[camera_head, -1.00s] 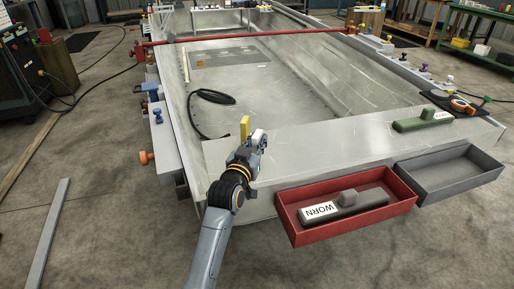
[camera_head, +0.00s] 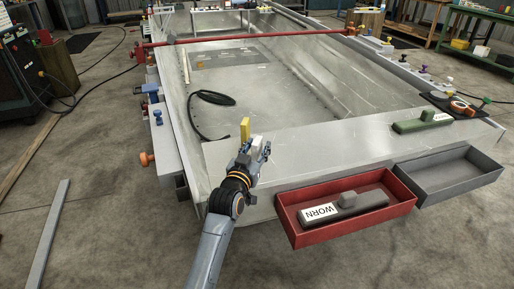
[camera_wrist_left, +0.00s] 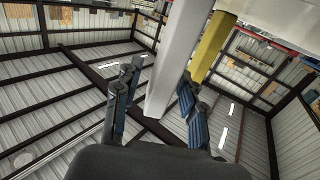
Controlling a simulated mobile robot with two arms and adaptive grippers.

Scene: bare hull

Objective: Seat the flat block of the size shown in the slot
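My left gripper (camera_head: 256,152) is at the near-left inner edge of the hull's front deck. Its two fingers are spread. A pale grey bar (camera_wrist_left: 176,62) passes between the fingers (camera_wrist_left: 157,93) in the left wrist view, with a gap to the left finger; contact on the right side is unclear. A yellow bar (camera_head: 245,128) stands upright just beyond the gripper and shows behind the right finger in the wrist view (camera_wrist_left: 209,45). A dark grey flat block with a knob and WORN label (camera_head: 345,207) lies in the red tray (camera_head: 346,232). I cannot make out a slot. My right gripper is out of view.
An empty grey tray (camera_head: 448,182) adjoins the red tray. A green block with a label (camera_head: 421,126) lies on the deck's right. A red bar (camera_head: 250,37) crosses the hull farther back. The deck's middle is clear.

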